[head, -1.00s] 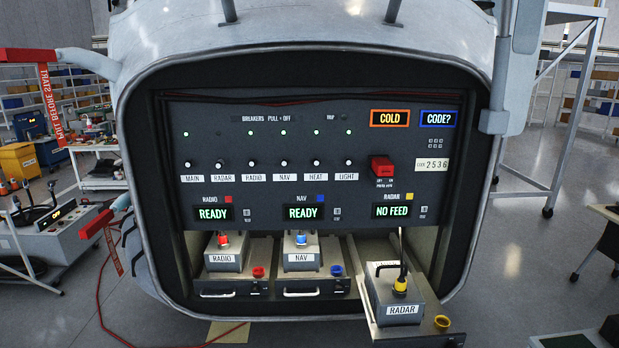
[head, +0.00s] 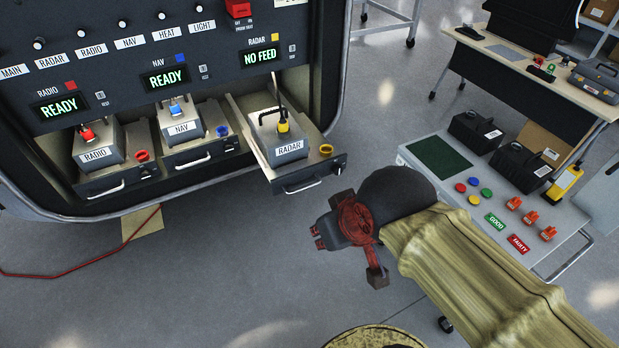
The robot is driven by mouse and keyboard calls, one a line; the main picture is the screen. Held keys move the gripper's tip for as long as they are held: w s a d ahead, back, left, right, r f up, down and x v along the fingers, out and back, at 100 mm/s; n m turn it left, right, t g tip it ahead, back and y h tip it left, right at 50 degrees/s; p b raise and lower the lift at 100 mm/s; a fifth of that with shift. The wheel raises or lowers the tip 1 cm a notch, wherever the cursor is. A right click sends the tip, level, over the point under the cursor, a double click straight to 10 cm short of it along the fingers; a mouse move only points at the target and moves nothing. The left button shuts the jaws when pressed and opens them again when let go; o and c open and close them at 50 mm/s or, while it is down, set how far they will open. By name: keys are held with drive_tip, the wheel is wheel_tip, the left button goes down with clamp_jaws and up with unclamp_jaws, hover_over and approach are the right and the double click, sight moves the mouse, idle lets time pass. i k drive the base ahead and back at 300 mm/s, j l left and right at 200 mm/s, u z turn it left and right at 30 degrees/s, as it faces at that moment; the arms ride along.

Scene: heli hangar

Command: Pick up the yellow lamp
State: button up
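A yellow case-like thing (head: 565,181) with a pale face stands at the right end of the low grey cart at the right; it looks like the yellow lamp, but it is small in the picture. My gripper (head: 345,252) hangs over the floor left of the cart, well apart from the yellow thing. Its dark and red parts are seen from above, and I see nothing held in it. Its finger gap is not clear from this angle.
The cart (head: 415,152) carries two black cases (head: 475,131), coloured buttons, GOOD and FAULTY labels and red-orange parts. A desk (head: 540,68) stands behind it. The open RADAR drawer (head: 310,176) juts out left of my gripper. Floor between is clear.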

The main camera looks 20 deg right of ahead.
sight(555, 195)
drive_tip(key=z, duration=0.5)
drive_tip(key=l+z, duration=0.1)
drive_tip(key=z, duration=0.85)
drive_tip(key=l+z, duration=0.15)
drive_tip(key=z, duration=0.35)
drive_tip(key=l+z, duration=0.1)
drive_tip(key=z, duration=0.4)
drive_tip(key=i+j+z, duration=0.1)
drive_tip(key=j, duration=0.25)
drive_tip(key=i+j+z, duration=0.1)
drive_tip(key=i+j, duration=0.2)
drive_tip(key=i+j+z, duration=0.1)
drive_tip(key=j, duration=0.3)
drive_tip(key=i+j, duration=0.3)
drive_tip(key=i+j+z, duration=0.15)
drive_tip(key=j, duration=0.3)
drive_tip(key=i+j+z, duration=0.1)
drive_tip(key=j, duration=0.3)
drive_tip(key=i, duration=0.1)
